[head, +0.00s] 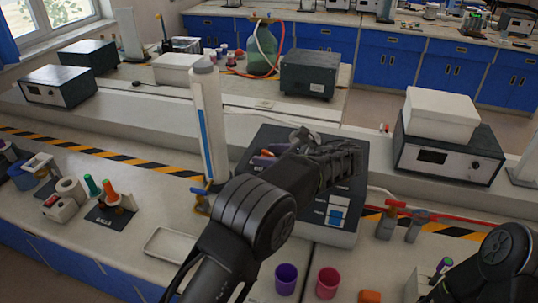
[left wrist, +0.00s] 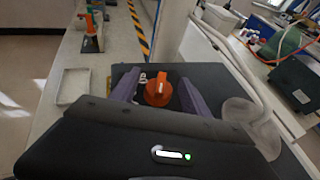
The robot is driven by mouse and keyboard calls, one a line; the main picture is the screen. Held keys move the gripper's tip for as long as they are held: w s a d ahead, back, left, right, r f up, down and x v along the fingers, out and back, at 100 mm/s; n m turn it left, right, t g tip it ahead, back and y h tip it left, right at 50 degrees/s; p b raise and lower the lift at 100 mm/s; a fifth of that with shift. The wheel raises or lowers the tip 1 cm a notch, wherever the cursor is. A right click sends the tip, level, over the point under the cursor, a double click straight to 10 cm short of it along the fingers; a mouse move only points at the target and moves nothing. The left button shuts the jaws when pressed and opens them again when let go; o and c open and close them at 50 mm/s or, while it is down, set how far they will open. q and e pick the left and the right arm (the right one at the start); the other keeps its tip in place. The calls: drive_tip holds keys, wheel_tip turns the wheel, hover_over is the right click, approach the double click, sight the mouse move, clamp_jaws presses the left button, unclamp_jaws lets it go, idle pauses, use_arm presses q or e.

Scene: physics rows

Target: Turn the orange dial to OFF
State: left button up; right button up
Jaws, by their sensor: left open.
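The orange dial (left wrist: 158,93) sits on a dark panel in the left wrist view, with a pale mark on its top. Small white marks lie on the panel just beyond it, too small to read. My left gripper (left wrist: 158,90) is open, with one purple finger on each side of the dial; I cannot tell whether either finger touches it.
A white column (head: 209,125) with a blue stripe stands just left of the device. A white tray (head: 172,243), a purple cup (head: 286,278) and a pink cup (head: 327,283) are in front.

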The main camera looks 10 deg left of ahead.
use_arm(q)
drive_tip(key=v, duration=0.7)
drive_tip(key=shift+s+d+r, duration=0.1)
drive_tip(key=shift+d, duration=0.25)
drive_tip(key=shift+s, duration=0.1)
